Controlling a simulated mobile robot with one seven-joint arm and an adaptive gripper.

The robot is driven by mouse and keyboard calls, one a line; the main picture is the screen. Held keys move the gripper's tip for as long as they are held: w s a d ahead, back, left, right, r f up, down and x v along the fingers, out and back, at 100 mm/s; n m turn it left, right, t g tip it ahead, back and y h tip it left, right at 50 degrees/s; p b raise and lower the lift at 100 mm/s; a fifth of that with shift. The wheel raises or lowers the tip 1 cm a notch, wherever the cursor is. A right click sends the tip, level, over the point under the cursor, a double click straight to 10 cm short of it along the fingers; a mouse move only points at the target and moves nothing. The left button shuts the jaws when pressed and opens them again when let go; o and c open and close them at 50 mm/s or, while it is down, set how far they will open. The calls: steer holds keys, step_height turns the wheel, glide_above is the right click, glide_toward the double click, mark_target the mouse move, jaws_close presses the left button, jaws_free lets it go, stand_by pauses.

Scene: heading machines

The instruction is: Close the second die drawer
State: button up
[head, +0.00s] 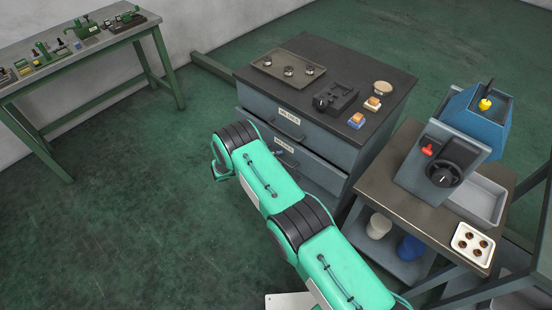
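The grey die cabinet (385,130) stands in the middle with a dark top. Its upper drawer (320,135) has a white label and a bar handle and looks flush with the cabinet. The second drawer (319,170) is below it, also with a label and handle. Its front appears to stand out a little past the upper drawer; how far is hard to tell. My green arm crosses in front and hides the lower front of the cabinet. My gripper is not visible; the far end of the arm is hidden behind its own bend, left of the drawers.
A bench with a blue-grey machine (455,145) is close on the right. A workbench (75,60) stands far left. The floor left of the cabinet is clear.

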jaws_close()
steer(key=shift+w+d, duration=1.25)
steer(key=shift+w, duration=0.05)
steer(key=shift+o, duration=1.8)
jaws_free()
steer(key=v, duration=1.2)
